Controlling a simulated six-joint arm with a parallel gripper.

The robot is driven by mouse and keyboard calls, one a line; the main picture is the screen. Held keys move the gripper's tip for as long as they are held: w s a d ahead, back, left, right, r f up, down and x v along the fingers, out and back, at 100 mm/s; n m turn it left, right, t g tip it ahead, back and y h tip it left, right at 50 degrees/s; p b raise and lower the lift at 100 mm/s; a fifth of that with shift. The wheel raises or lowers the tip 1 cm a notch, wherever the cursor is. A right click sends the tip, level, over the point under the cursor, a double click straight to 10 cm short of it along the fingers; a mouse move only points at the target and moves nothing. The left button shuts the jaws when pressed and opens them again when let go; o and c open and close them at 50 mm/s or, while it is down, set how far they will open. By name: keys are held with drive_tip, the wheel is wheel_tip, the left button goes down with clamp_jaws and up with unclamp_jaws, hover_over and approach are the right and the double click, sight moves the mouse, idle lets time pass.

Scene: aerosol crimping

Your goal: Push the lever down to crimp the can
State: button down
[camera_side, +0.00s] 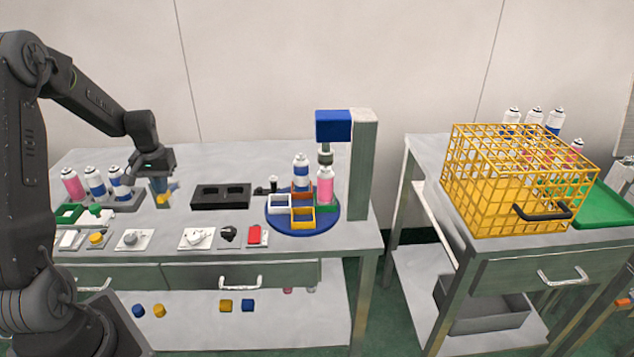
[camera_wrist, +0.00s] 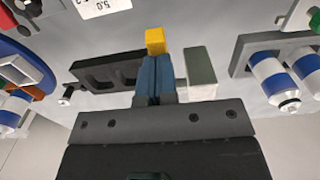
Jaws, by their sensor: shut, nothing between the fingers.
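The crimping press has a blue head (camera_side: 333,125) on a grey column (camera_side: 362,165). A pink can (camera_side: 325,186) stands upright below the head, on the blue round turntable (camera_side: 328,222), with a blue-and-white can (camera_side: 301,172) beside it. A small black upright part (camera_side: 273,184) stands left of the turntable; I cannot tell whether it is the lever. My gripper (camera_side: 161,196) is shut and empty, pointing down over the left part of the bench, well apart from the press. Its blue fingers (camera_wrist: 156,78) are together in the wrist view.
A yellow block (camera_wrist: 155,40) shows just beyond my fingertips. A black two-pocket tray (camera_side: 220,205) lies between my gripper and the turntable. A can rack (camera_side: 127,206) stands left of my gripper. Switches and buttons line the front edge. A yellow wire crate (camera_side: 490,215) is on the right bench.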

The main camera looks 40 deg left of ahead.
sight(165, 199)
drive_tip(key=shift+f, duration=2.3)
idle(0.5)
wheel_tip(165, 199, up, 15)
idle(1.6)
